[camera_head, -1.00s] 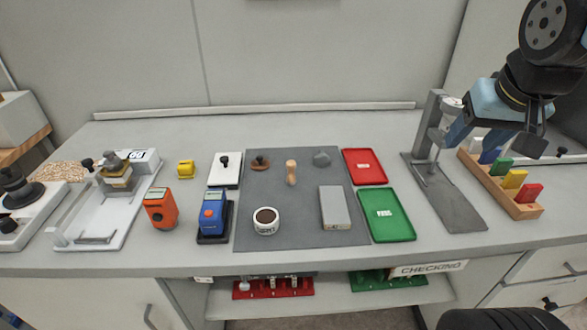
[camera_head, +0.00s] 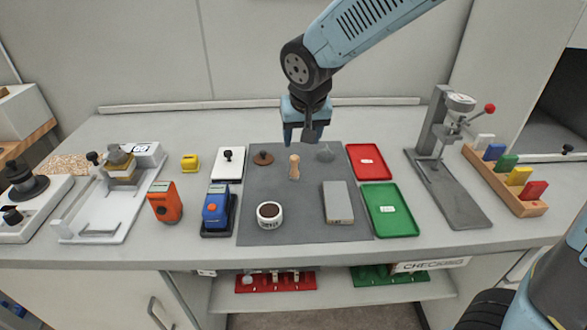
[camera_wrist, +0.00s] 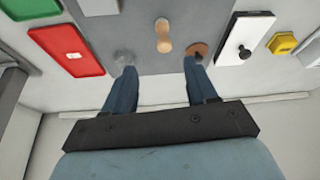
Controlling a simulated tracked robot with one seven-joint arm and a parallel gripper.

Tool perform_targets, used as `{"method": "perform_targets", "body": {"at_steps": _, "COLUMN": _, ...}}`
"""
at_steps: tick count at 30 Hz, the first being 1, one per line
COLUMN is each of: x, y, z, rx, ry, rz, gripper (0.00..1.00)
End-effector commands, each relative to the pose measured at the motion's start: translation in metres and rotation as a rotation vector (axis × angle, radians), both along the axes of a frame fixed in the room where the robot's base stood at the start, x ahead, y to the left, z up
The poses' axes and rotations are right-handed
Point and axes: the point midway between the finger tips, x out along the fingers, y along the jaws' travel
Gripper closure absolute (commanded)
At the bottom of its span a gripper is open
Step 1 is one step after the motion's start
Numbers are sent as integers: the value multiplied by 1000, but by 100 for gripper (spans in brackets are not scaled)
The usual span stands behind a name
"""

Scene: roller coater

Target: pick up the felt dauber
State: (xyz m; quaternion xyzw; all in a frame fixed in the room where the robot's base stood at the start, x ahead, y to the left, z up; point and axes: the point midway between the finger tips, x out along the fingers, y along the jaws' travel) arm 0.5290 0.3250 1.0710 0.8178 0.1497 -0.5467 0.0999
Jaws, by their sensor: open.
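The felt dauber seems to be the wooden, peg-shaped piece (camera_head: 294,168) standing on the grey mat (camera_head: 290,222); its lower end is too small to make out. It also shows in the wrist view (camera_wrist: 163,37), at the top centre. My gripper (camera_head: 303,136) is open and empty, above the back of the mat. In the wrist view its fingertips (camera_wrist: 160,66) are spread wide. The dauber appears beyond them, roughly midway between their lines, with no contact.
A brown disc with a knob (camera_head: 263,158) and a grey lump (camera_head: 325,154) flank the dauber. A white cup (camera_head: 269,221) and a grey block (camera_head: 338,205) stand nearer the front. Red (camera_head: 384,162) and green (camera_head: 407,213) trays lie right. A press stand (camera_head: 441,130) rises farther right.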

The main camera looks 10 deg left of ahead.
Motion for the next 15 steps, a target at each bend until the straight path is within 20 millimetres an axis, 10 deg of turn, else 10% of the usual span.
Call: {"method": "perform_targets", "body": {"at_steps": 15, "x": 22, "y": 15, "z": -64, "rx": -3, "ry": 2, "rz": 6, "gripper": 43}}
